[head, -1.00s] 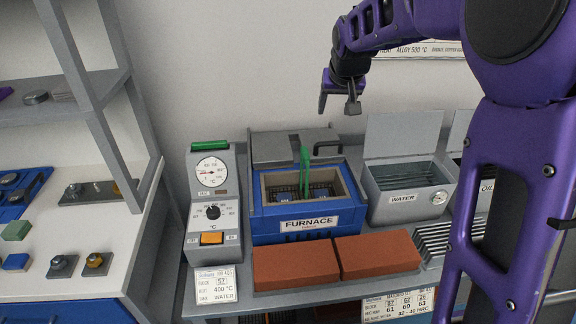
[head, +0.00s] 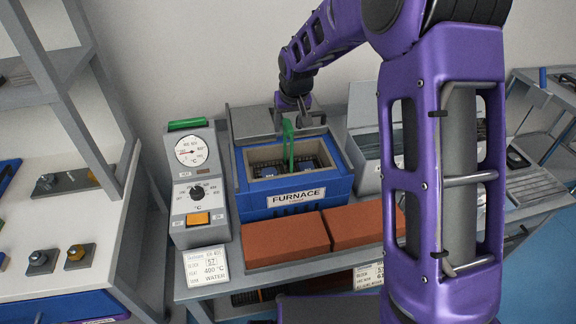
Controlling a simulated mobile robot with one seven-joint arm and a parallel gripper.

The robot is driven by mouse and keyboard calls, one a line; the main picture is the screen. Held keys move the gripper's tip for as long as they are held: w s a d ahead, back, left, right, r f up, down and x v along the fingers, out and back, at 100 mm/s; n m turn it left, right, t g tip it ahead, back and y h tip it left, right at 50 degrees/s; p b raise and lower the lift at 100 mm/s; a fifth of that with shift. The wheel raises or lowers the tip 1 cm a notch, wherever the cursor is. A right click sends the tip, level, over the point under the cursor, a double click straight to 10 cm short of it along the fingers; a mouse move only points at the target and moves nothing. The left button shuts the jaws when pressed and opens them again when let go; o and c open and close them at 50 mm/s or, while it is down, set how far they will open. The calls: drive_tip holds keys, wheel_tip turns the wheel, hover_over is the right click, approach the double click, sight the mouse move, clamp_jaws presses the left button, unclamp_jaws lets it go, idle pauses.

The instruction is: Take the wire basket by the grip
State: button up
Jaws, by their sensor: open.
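The wire basket (head: 318,160) sits inside the open blue furnace (head: 298,196), with dark contents in it. Its green upright grip (head: 290,142) rises above the furnace mouth. My gripper (head: 291,122) is open and empty, just behind and above the furnace mouth, close to the top of the green grip in the picture. I cannot tell whether the fingers touch the grip or stand behind it. My arm reaches in from the right.
A control box (head: 197,177) with a dial and orange switch stands left of the furnace. Red bricks (head: 285,239) lie in front. The water tank (head: 363,160) is at right, partly hidden by my arm. A shelf and white bench (head: 75,215) are at far left.

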drive_tip(key=shift+x, duration=2.95)
drive_tip(key=shift+w+r, duration=0.1)
drive_tip(key=shift+r, duration=0.05)
clamp_jaws()
drive_tip(key=shift+w+r, duration=0.1)
